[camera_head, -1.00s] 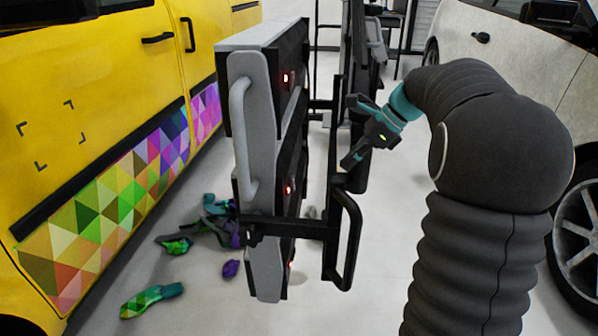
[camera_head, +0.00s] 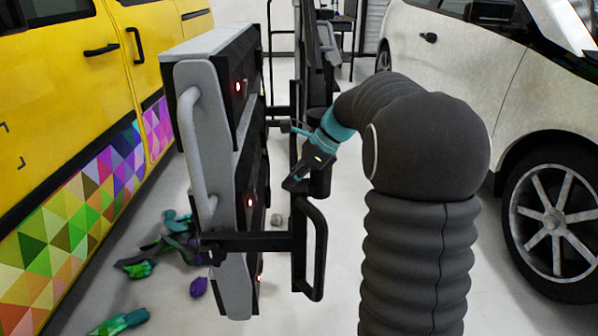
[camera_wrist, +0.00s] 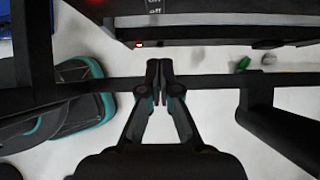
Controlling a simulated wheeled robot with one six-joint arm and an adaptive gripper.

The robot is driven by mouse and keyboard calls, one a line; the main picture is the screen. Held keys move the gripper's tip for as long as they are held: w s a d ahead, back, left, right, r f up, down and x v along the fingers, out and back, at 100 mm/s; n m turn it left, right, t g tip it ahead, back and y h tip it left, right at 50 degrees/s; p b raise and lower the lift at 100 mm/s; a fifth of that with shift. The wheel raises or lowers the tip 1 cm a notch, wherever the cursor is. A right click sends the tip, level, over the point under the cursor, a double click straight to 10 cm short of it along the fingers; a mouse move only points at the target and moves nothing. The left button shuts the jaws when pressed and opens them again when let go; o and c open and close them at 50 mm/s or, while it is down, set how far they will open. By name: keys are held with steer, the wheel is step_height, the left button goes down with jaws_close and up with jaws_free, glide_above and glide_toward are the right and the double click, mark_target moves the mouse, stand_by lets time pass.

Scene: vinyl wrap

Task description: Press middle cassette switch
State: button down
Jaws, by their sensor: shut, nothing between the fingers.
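A rack of stacked grey-and-black cassettes (camera_head: 205,150) stands left of my arm in the head view. The middle cassette (camera_head: 243,178) has a small red-lit switch (camera_head: 250,202) on its black side. The upper cassette has a red light (camera_head: 238,87), and the lowest has one (camera_head: 259,278). My gripper (camera_head: 290,184) is shut and empty, to the right of the middle switch and apart from it. In the wrist view, my shut fingertips (camera_wrist: 158,68) are below a black panel with a red light (camera_wrist: 139,44) and "off" lettering; I cannot tell which cassette this is.
A black rack handle (camera_head: 316,250) and crossbar (camera_head: 250,241) stand close below my gripper. A yellow car (camera_head: 60,70) with patterned wrap is left, a white car (camera_head: 460,60) right. Wrap scraps (camera_head: 178,240) lie on the floor. Clear floor shows right of the rack.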

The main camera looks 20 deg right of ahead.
mark_target(254, 195)
steer(key=w+a+f, duration=0.1)
steer(key=a+f, duration=0.2)
steer(key=a, duration=0.2)
steer(key=shift+w+a+f, duration=0.3)
steer(key=shift+w+a, duration=0.1)
steer(key=shift+d+f, duration=0.1)
steer(key=shift+d, duration=0.1)
